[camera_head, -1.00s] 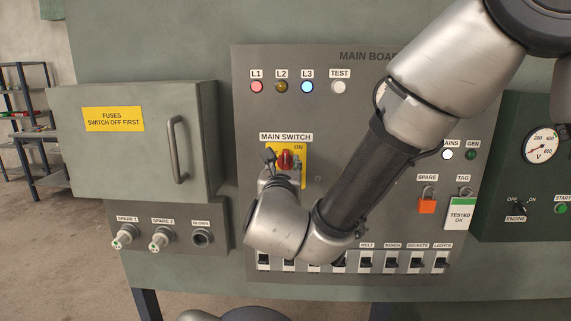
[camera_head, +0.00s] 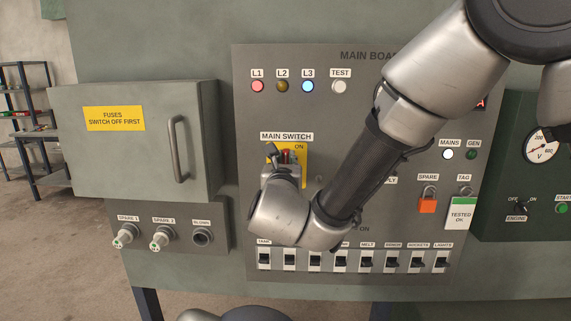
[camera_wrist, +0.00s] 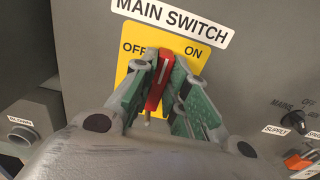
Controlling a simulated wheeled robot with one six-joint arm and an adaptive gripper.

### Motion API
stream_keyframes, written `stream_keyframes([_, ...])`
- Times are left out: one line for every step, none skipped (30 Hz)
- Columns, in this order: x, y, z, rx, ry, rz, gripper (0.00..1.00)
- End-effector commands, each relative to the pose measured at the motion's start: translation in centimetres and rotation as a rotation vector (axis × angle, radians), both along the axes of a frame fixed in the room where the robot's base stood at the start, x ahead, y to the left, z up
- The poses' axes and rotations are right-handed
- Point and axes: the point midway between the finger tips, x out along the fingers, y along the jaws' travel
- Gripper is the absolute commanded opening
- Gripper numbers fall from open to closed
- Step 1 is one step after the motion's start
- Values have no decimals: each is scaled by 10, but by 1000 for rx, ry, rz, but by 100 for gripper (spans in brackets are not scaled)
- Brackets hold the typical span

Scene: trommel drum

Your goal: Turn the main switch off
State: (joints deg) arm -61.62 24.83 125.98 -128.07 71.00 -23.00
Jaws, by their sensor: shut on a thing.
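The main switch is a red handle (camera_wrist: 160,80) with a white line, on a yellow plate (camera_wrist: 128,52) marked OFF on the left and ON on the right. The handle stands about upright relative to the plate, between the two words. My gripper (camera_wrist: 163,68) is shut on the handle, with a green-lined finger on each side. In the head view the yellow plate (camera_head: 301,173) is partly hidden by my gripper (camera_head: 286,157), and only a little red shows between the fingers. The MAIN SWITCH label (camera_head: 286,136) is just above.
A fuse box (camera_head: 75,165) with a handle protrudes on the left. A row of breakers (camera_head: 367,263) lies below my wrist. Indicator lamps (camera_head: 257,86) are above. An orange padlock (camera_head: 428,205) and a tag (camera_head: 461,214) hang on the right. The board around the switch is flat.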

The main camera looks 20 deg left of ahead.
Motion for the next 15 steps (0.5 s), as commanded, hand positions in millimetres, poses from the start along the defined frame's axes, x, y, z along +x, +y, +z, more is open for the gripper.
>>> stream_keyframes([0,0,0,-7,-2,0,0])
stream_keyframes([0,0,0,-14,-3,0,0])
stream_keyframes([0,0,0,-24,-6,0,0])
stream_keyframes([0,0,0,-33,-8,0,0])
stream_keyframes([0,1,0,-45,-11,0,0])
stream_keyframes([0,1,0,-62,-15,0,0])
stream_keyframes([0,1,0,-79,-19,0,0])
stream_keyframes([0,1,0,-95,-23,0,0])
stream_keyframes([-1,2,0,-121,-29,0,0])
stream_keyframes([-1,2,0,-141,-34,1,0])
stream_keyframes([-1,2,0,-164,-38,1,0])
stream_keyframes([-1,2,-1,-195,-46,1,0])
stream_keyframes([-1,3,-1,-220,-52,1,0])
stream_keyframes([-1,3,-1,-246,-58,1,0])
stream_keyframes([-1,3,-1,-282,-67,1,0])
